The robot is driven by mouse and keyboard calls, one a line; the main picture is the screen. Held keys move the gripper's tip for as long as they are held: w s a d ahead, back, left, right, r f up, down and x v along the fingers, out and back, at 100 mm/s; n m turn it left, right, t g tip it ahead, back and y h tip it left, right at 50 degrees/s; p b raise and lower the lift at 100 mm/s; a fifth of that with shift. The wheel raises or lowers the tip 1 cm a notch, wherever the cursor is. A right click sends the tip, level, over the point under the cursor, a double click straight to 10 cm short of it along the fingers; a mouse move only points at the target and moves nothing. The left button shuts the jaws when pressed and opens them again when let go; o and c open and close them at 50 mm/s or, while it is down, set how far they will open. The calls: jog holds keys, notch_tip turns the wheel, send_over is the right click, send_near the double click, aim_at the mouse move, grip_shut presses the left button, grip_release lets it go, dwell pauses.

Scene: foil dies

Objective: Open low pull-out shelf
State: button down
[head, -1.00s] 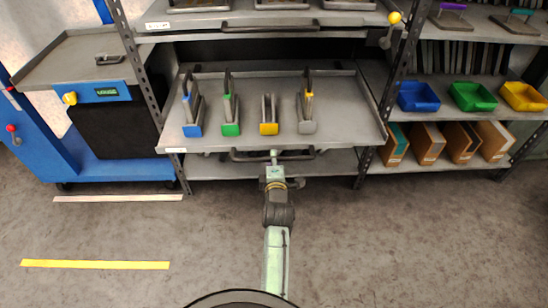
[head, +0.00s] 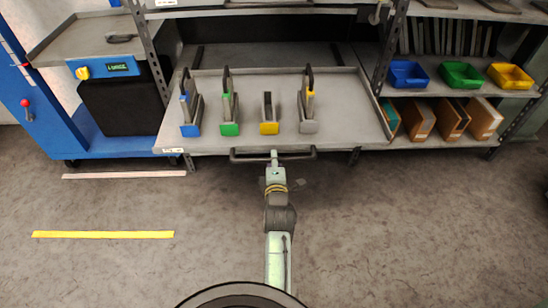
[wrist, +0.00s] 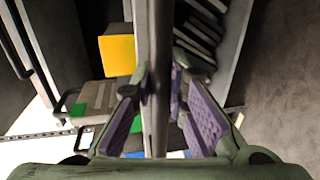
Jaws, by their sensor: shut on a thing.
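The low pull-out shelf (head: 345,135) is a grey metal tray that stands out from the rack in the head view. A dark bar handle (head: 240,160) runs along its front edge. My gripper (head: 274,160) is at the middle of this handle. In the wrist view my gripper (wrist: 163,88) has its purple-padded fingers on both sides of the handle bar (wrist: 160,50), shut on it.
Several foil dies stand on the tray, among them a blue-fronted (head: 190,115) and a green-fronted one (head: 229,115). A blue cart (head: 110,140) stands at left. Coloured bins (head: 408,74) and cardboard files (head: 452,118) fill the right rack. The floor in front is clear.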

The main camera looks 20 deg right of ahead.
jog(key=shift+s+a, duration=0.15)
jog(key=shift+s, duration=0.1)
jog(key=c, duration=1.6)
grip_release()
jog(key=shift+r, duration=0.1)
